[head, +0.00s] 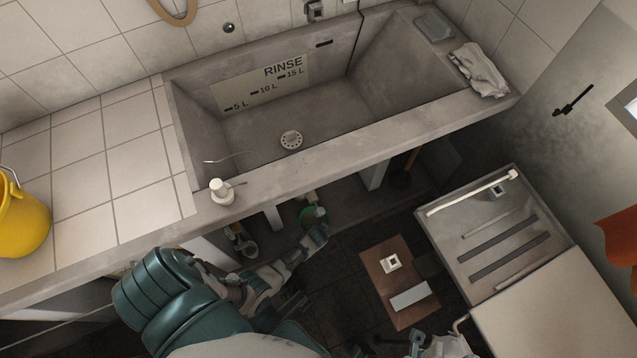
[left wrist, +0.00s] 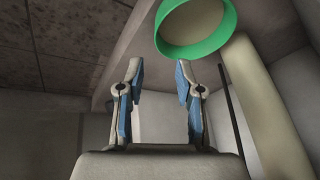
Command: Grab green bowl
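In the left wrist view the bowl's green rim (left wrist: 197,50) shows at the top, cut off by the frame edge, with a beige inside facing the camera. My left gripper (left wrist: 161,78) is open there, with blue pads apart and nothing between them. The bowl is beyond the fingertips and right of their middle. My right gripper (head: 418,342) shows only in part at the bottom edge of the head view; its opening is unclear.
The concrete washtub (head: 290,162) overhangs the bowl. A white dispenser (head: 221,191) sits on the ledge. A yellow bucket (head: 22,222) is at left. A brown board (head: 400,280) lies on the floor.

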